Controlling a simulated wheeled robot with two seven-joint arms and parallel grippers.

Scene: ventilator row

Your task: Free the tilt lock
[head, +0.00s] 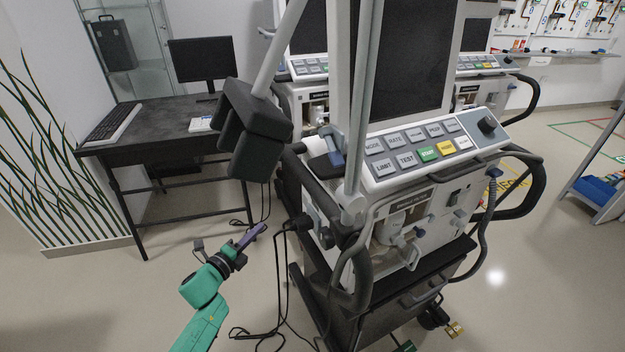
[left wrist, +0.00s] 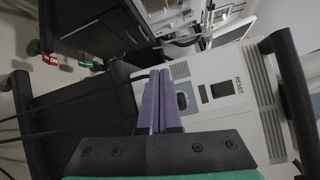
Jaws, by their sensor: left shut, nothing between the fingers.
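The nearest ventilator (head: 410,215) stands at the centre, with a large dark screen (head: 405,65) above a sloped key panel (head: 425,145). A small blue lever (head: 333,152) sits at the left of the panel by the pale post; I cannot tell for sure that it is the tilt lock. My left gripper (head: 258,231) is shut and empty, low to the left of the ventilator and apart from it. In the left wrist view its purple fingers (left wrist: 159,98) lie together, pointing at the ventilator's pale side panel (left wrist: 215,100). My right gripper is out of view.
A dark block (head: 250,125) on a pale rod hangs left of the ventilator, above my left gripper. Black cables (head: 280,270) run down to the floor. A desk (head: 150,135) with monitor and keyboard stands at left. The black side handle (left wrist: 290,85) is close in the left wrist view.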

